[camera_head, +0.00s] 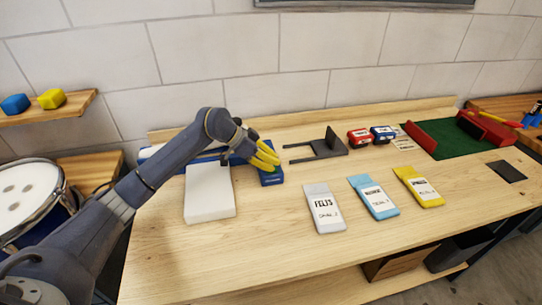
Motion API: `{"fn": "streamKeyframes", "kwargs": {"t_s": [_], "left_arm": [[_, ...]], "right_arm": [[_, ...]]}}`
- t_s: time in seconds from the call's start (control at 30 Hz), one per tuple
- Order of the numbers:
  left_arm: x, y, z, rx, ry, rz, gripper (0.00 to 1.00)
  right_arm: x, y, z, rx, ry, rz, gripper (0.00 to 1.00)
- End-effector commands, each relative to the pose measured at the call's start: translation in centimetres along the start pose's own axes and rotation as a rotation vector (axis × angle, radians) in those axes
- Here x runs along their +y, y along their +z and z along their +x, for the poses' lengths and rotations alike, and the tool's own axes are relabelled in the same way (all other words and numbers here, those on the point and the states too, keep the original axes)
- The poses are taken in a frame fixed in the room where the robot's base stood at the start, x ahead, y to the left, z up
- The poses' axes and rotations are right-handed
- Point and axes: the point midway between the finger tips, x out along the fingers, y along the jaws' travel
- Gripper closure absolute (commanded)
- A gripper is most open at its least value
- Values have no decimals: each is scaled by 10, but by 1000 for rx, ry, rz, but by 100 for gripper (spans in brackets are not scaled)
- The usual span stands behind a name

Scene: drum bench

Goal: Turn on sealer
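A long blue and white unit, which looks like the sealer, lies along the back left of the bench, largely hidden behind my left arm. Its blue end block (271,178) shows just below my gripper, with small pale lettering on its front. My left gripper (268,157), with yellow fingers, is over this right end of the unit. Its fingers point right and down, close to the block. I cannot tell whether they touch it, and no switch can be made out. The finger gap is not clear. My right gripper is not in view.
A white block (209,194) stands in front of the unit. Grey, blue and yellow labelled packets (324,208) lie mid-bench. A dark stand (322,147), red and blue small boxes (359,137) and a green mat (450,141) are further right. The bench front is clear.

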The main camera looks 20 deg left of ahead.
Motion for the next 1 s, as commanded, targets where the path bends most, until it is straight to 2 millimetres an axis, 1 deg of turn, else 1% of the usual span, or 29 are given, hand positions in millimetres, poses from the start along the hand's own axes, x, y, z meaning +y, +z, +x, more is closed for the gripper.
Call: {"fn": "streamKeyframes", "kwargs": {"t_s": [0.47,0.6,1.0], "left_arm": [[0,3,3,0,0,0,100],[3,11,11,-2,1,0,100],[1,11,10,-4,1,-2,100]], "right_arm": [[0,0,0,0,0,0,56],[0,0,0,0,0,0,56],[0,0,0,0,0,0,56]]}}
